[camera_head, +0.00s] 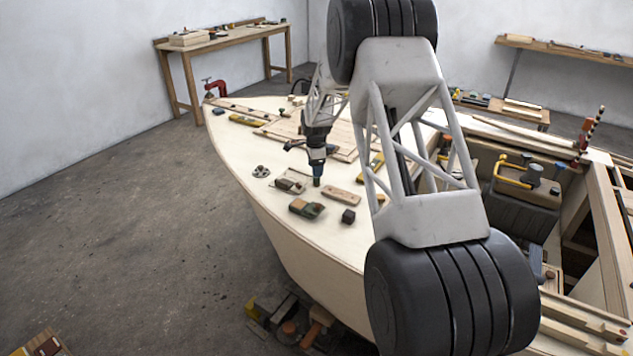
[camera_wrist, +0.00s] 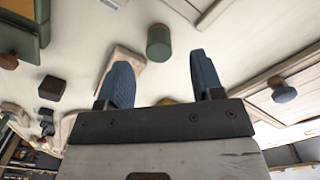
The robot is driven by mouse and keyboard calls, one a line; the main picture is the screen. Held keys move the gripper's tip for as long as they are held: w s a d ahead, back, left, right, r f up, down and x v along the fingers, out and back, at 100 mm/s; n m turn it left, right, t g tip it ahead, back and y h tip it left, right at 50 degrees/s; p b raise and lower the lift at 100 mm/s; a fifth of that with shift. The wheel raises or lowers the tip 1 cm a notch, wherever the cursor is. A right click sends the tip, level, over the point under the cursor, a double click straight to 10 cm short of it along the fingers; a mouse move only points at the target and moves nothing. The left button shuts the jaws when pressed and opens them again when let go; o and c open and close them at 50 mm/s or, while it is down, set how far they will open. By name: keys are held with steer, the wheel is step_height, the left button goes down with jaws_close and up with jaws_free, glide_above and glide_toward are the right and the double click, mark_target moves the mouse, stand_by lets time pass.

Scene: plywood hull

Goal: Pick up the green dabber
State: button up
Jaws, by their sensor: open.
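The green dabber (camera_wrist: 159,42) is a short, dark green cylinder standing on the pale plywood deck. In the wrist view it sits just beyond my fingertips, roughly centred between them. My gripper (camera_wrist: 160,62) is open, its two blue fingers apart with nothing between them. In the head view my gripper (camera_head: 316,164) points down over the deck, and the dabber (camera_head: 317,182) shows as a small green shape right under the fingers. The head view is too small to tell the exact gap between them.
A green and brown block (camera_head: 306,208) lies nearer the deck's edge. A shallow tray (camera_head: 291,181) is to the left. A round metal piece (camera_head: 261,171) lies farther left.

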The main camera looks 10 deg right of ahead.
steer(key=shift+d+f, duration=0.15)
steer(key=shift+f, duration=2.5)
steer(key=c, duration=1.1)
steer(key=shift+o, duration=0.2)
steer(key=shift+r, duration=0.1)
steer(key=shift+r, duration=4.95)
